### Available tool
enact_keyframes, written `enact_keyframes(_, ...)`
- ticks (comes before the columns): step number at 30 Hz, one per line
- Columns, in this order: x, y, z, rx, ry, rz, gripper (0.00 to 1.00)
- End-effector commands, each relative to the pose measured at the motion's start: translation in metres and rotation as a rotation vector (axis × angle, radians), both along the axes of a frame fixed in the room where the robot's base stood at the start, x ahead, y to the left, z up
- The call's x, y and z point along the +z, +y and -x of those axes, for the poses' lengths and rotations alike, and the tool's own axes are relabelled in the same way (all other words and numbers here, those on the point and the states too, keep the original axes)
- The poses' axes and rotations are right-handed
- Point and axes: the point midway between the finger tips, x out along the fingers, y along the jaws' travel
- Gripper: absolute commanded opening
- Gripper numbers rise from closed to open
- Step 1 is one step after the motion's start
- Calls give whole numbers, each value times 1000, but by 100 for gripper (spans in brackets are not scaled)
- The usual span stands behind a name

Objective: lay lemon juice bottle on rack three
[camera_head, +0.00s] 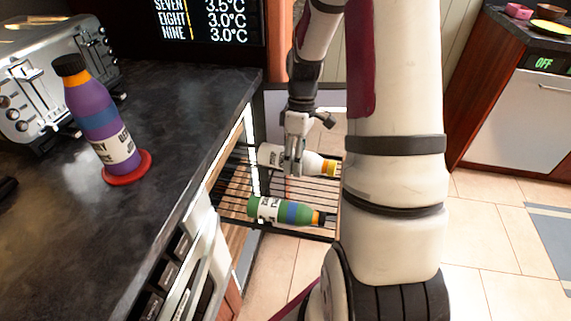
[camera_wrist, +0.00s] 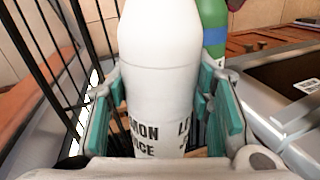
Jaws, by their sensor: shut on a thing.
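I cannot tell whether the bottle touches the rack bars. A green bottle (camera_head: 285,211) with a blue band lies on the same rack, nearer the camera; it also shows in the wrist view (camera_wrist: 213,25).
A purple bottle (camera_head: 96,115) stands on a red disc (camera_head: 128,168) on the dark counter (camera_head: 185,120). A toaster (camera_head: 30,95) is behind it. A screen (camera_head: 210,20) shows temperatures. The counter edge is left of the rack; tiled floor (camera_head: 490,225) is open at right.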

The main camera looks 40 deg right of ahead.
Motion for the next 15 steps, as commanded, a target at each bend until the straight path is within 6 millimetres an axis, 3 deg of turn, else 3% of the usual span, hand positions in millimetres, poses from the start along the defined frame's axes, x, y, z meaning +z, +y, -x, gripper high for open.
enact_keyframes(6,-6,-14,-7,112,-34,-23,2)
enact_keyframes(15,-19,-14,-8,123,-36,-26,2)
